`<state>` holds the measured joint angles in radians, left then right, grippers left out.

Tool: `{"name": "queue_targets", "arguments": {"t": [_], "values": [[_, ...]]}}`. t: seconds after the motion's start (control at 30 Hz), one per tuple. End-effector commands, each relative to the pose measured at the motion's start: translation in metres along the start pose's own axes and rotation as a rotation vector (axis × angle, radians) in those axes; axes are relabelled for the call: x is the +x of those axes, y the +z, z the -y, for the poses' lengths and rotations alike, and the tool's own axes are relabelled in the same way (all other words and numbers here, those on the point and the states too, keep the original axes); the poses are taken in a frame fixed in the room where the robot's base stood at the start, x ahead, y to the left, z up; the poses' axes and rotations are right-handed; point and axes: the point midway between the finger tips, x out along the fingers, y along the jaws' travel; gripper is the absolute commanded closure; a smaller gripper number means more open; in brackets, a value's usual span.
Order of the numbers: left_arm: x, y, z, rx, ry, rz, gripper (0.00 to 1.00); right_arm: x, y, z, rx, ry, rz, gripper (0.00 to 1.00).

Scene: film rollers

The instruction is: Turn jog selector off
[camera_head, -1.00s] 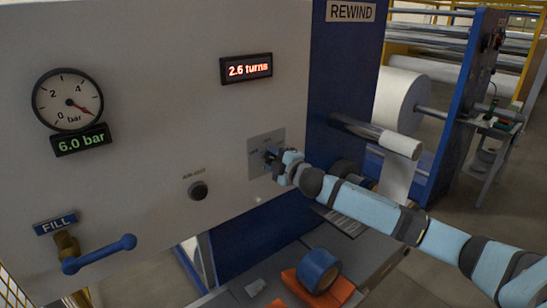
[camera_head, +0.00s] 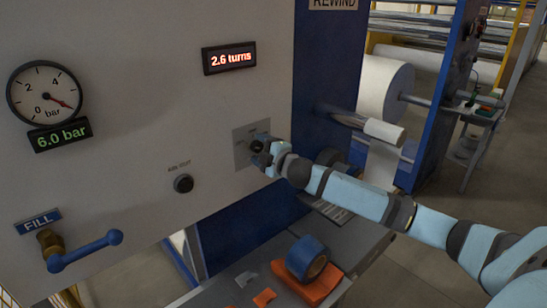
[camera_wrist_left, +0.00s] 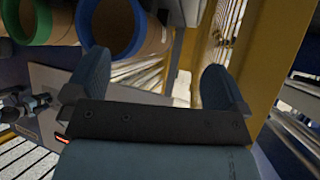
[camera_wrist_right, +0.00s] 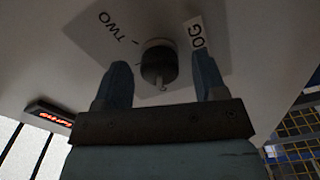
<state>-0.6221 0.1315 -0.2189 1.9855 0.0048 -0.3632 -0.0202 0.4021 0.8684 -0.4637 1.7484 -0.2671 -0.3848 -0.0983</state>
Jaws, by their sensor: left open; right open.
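The jog selector is a dark round knob (camera_wrist_right: 158,62) on a grey plate (camera_head: 241,152) on the white panel. In the right wrist view the plate carries the word TWO and a partly hidden label ending in OG. A short pointer on the knob faces the lower edge of that view. My right gripper (camera_head: 263,155) is in front of the plate and hides part of it. Its open fingers show on either side of the knob; I cannot tell whether they touch it. My left gripper (camera_wrist_left: 155,65) is open and empty, away from the panel.
A black button (camera_head: 183,183) and a blue FILL lever (camera_head: 85,250) are on the panel, left of the selector. A gauge (camera_head: 45,92) and a red 2.6 turns display (camera_head: 230,58) are above. A blue tape roll (camera_head: 306,259) sits on an orange block below.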

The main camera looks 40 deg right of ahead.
Motion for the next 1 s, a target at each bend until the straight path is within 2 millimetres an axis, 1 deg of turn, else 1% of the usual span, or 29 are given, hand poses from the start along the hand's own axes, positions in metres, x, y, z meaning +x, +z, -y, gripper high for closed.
{"name": "queue_targets", "arguments": {"t": [0.1,0.4,0.53,0.6,0.73,0.83,1.0], "values": [[0.004,0.007,-0.001,-0.001,0.001,0.001,0.00,-0.020,0.001,0.004,-0.002,-0.003,-0.001,0.35],[0.015,0.021,-0.005,-0.003,0.012,0.006,0.00,-0.082,0.001,0.005,-0.003,-0.005,-0.001,0.35],[0.018,0.024,-0.007,-0.002,0.018,0.004,0.00,-0.103,0.001,0.004,-0.003,-0.004,-0.001,0.35],[0.019,0.024,-0.007,-0.001,0.020,0.002,0.00,-0.112,0.001,0.004,-0.002,-0.003,0.000,0.35],[0.021,0.024,-0.007,0.000,0.020,-0.001,0.00,-0.123,0.001,0.002,-0.001,-0.002,0.000,0.35],[0.021,0.024,-0.007,0.000,0.021,-0.002,0.00,-0.129,0.000,0.002,-0.001,-0.002,0.000,0.35],[0.021,0.025,-0.007,0.001,0.020,-0.002,0.00,-0.131,0.000,0.000,-0.001,0.000,-0.001,0.35]]}}
